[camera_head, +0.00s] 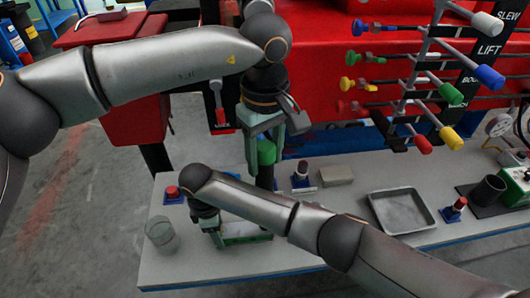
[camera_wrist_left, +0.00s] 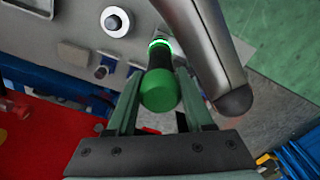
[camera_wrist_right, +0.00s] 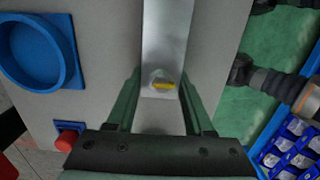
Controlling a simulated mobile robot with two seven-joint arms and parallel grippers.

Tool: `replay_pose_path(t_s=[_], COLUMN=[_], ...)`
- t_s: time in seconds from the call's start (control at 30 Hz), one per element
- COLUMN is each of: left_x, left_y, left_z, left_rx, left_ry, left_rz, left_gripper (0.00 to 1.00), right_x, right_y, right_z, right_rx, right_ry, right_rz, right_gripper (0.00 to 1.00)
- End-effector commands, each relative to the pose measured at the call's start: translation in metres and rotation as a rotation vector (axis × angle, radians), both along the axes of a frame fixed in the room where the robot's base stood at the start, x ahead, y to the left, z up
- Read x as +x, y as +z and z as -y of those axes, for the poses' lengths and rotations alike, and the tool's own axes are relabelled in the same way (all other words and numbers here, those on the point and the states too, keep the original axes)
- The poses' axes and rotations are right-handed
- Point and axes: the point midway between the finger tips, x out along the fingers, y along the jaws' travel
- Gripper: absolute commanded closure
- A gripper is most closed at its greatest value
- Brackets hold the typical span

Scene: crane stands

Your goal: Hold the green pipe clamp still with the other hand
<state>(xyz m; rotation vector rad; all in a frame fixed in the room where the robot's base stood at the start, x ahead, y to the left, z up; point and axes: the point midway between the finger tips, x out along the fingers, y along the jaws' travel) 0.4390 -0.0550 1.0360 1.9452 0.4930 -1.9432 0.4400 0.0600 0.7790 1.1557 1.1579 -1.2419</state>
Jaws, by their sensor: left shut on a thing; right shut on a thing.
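My left gripper (camera_head: 265,128) is shut on a cylindrical tool with a green end (camera_head: 266,152) and a black body, held upright above the table. In the left wrist view the tool's green end (camera_wrist_left: 160,92) sits between the fingers, and a ring at its far end glows green (camera_wrist_left: 159,43). My right gripper (camera_head: 212,226) is low at the table, shut on a pale metal piece with green along its edge (camera_head: 246,238), apparently the pipe clamp.
A clear glass (camera_head: 162,235) and a red-topped blue block (camera_head: 173,195) stand left on the table (camera_head: 200,262). Coloured levers (camera_head: 450,93) overhang the back right.

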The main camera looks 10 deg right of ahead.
Motion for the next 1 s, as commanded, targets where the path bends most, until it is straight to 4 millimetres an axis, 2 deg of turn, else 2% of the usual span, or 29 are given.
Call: replay_pose_path(t_s=[0.57,1.0], left_x=[0.0,0.0], left_y=[-0.01,-0.01], left_z=[0.0,0.001], left_rx=[-0.004,-0.004], left_ry=[0.001,0.001], left_rz=[0.001,0.002], left_gripper=[1.0,1.0], right_x=[0.0,0.0], right_y=[0.001,0.001], right_z=[-0.001,-0.001], right_rx=[0.001,0.001], right_ry=[0.001,0.001], right_rz=[0.002,0.002], right_gripper=[1.0,1.0])
